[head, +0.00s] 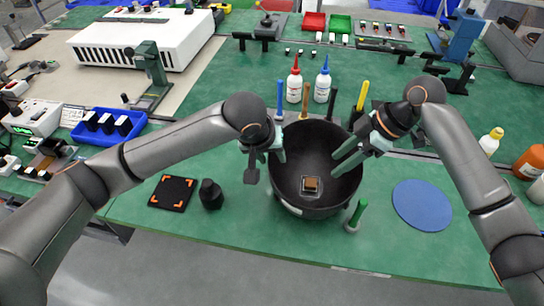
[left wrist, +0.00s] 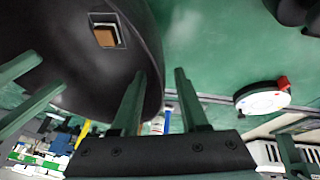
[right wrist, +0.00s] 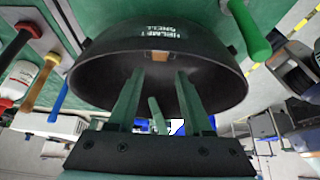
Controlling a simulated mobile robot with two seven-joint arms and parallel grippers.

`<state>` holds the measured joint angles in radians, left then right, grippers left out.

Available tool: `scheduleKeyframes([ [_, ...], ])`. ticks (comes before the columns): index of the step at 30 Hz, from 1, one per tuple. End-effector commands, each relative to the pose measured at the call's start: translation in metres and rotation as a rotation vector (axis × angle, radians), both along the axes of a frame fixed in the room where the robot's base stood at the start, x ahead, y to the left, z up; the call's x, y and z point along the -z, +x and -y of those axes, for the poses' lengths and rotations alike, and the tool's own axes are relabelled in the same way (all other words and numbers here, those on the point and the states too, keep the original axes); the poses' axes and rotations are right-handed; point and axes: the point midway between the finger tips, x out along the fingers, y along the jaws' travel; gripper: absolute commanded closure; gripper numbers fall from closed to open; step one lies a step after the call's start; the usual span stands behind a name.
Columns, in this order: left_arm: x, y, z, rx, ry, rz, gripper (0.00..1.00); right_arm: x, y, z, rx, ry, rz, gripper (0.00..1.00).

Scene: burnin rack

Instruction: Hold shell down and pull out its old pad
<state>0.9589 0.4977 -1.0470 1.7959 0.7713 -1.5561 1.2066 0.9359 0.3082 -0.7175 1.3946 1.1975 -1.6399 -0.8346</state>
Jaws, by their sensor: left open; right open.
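The shell (head: 315,205) is a black bowl, open side up, near the table's front edge. The old pad (head: 311,184) is a small brown block in a light square frame on its floor; it also shows in the left wrist view (left wrist: 105,37) and right wrist view (right wrist: 160,56). My left gripper (head: 268,156) is open at the shell's left rim. In the left wrist view one finger overlaps the shell and the other shows outside it; contact is unclear. My right gripper (head: 342,162) is open and empty, its fingers reaching over the shell's right side, apart from the pad.
Upright coloured handles stand behind the shell, with a green one (head: 356,214) at its front right. A black mat (head: 173,193) and dark knob (head: 211,194) lie left. A blue disc (head: 422,205) lies right. Two bottles (head: 294,82) stand behind.

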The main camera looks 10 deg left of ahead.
Motion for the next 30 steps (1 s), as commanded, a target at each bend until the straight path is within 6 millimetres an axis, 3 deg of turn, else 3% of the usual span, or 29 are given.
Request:
scheduleKeyframes([
  [5,0.0107,0.0048,0.0013,0.001,0.001,0.001,0.56,0.0000,0.0000,0.0000,0.000,0.000,0.000,0.50],
  [14,0.0122,0.0053,0.0014,0.001,0.001,0.001,0.56,0.0000,0.0000,0.0000,0.000,0.000,0.000,0.50],
  [25,0.0119,0.0052,0.0013,0.001,0.001,0.001,0.98,0.0000,0.0000,0.0000,0.000,0.000,0.000,0.50],
  [30,0.0119,0.0053,0.0012,0.000,0.001,0.001,1.00,0.0000,0.0000,0.0000,0.000,0.000,0.000,0.50],
])
